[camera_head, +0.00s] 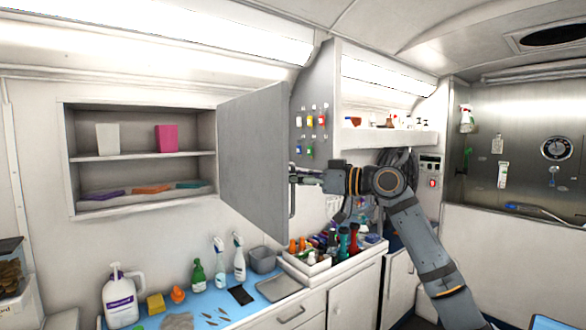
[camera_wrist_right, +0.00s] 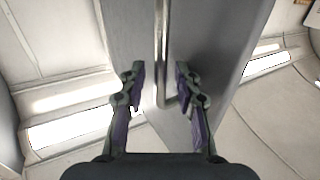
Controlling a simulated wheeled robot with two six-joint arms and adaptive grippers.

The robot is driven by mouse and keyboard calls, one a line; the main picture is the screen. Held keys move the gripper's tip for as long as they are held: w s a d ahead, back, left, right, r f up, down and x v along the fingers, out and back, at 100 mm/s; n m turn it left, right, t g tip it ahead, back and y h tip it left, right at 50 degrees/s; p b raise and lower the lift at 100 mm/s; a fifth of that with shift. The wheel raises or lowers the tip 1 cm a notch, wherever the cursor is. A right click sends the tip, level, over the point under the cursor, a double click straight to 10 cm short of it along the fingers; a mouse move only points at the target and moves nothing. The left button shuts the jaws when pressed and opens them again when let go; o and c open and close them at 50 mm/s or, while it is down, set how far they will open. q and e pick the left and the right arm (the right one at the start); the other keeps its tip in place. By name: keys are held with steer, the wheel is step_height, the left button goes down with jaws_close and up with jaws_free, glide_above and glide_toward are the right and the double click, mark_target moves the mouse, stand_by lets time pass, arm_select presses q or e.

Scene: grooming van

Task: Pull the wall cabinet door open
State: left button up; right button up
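The wall cabinet (camera_head: 66,160) stands open on the left wall, its two shelves in plain view. Its grey door (camera_head: 252,160) is swung wide out from the cabinet's right side. The bar handle (camera_head: 292,197) is upright near the door's free edge. My right gripper (camera_head: 297,177) is at this handle. In the right wrist view, the handle (camera_wrist_right: 161,50) runs between the two fingers of the right gripper (camera_wrist_right: 159,82). The fingers are spread, with a visible gap on each side of the bar. My left gripper is in neither view.
A white box (camera_head: 107,138) and a pink box (camera_head: 166,138) stand on the upper shelf, folded cloths below. Under the door, a blue-topped counter (camera_head: 208,300) holds bottles and a tray of grooming items. A pegged panel (camera_head: 312,90) stands right of the door.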

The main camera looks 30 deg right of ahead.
mark_target(294, 164)
step_height(294, 164, up, 10)
steer(key=shift+w+d+f, duration=0.15)
steer(key=shift+w+d, duration=0.25)
steer(key=shift+w, duration=0.05)
steer(key=f+g, duration=0.1)
steer(key=f, duration=0.1)
steer(key=s+f+g, duration=0.1)
steer(key=f, duration=0.1)
steer(key=f+g, duration=0.1)
steer(key=f, duration=0.1)
steer(key=shift+s+a+f+n+h, duration=0.15)
steer(key=shift+a+f+n+h, duration=0.15)
steer(key=shift+a+f, duration=0.1)
steer(key=shift+s+r, duration=0.2)
steer(key=shift+s, duration=0.1)
steer(key=s+d+p, duration=0.2)
steer(key=d+p, duration=0.1)
steer(key=d, duration=0.8)
steer(key=shift+s+f+g, duration=0.25)
steer(key=shift+s+g, duration=0.05)
steer(key=shift+s, duration=0.1)
